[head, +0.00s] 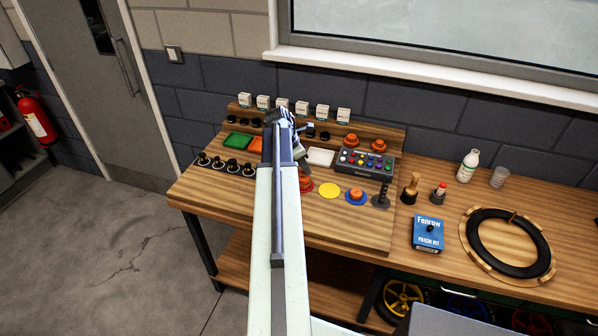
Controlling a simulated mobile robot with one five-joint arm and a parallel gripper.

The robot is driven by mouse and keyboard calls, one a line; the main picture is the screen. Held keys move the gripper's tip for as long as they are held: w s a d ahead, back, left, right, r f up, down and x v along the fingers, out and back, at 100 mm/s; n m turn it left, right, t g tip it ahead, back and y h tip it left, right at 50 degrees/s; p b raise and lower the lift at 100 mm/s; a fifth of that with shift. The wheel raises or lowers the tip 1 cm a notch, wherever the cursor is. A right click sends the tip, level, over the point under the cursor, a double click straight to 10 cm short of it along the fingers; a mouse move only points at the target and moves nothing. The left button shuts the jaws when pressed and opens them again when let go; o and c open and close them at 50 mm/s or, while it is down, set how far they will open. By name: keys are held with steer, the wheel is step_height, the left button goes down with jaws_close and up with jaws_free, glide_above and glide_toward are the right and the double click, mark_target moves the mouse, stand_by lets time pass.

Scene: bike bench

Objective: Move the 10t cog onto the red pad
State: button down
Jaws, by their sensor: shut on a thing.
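My gripper (300,136) is at the back of the bench, in front of the raised shelf and its row of white label boxes. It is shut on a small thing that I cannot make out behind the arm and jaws. Small dark pieces, possibly cogs, sit on the shelf to the left (243,120) and right (324,135) of the gripper. I cannot read which is the 10t cog. The red pad (307,188) lies nearer the front, partly hidden by my arm, and an orange-red piece seems to stand on it.
A button box (364,162), a black lever (381,196) and a white pad (320,157) are close by. Black knobs (233,166) stand at the left.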

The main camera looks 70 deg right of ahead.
step_height(320, 180, down, 3)
steer(key=shift+r+b, duration=0.1)
steer(key=shift+b, duration=0.7)
steer(key=shift+w+a+r, duration=0.1)
steer(key=shift+w+r, duration=0.1)
steer(key=shift+r, duration=0.05)
steer(key=shift+f, duration=0.1)
steer(key=c, duration=1.3)
jaws_free()
steer(key=shift+f, duration=0.15)
steer(key=shift+c, duration=0.2)
steer(key=o, duration=0.4)
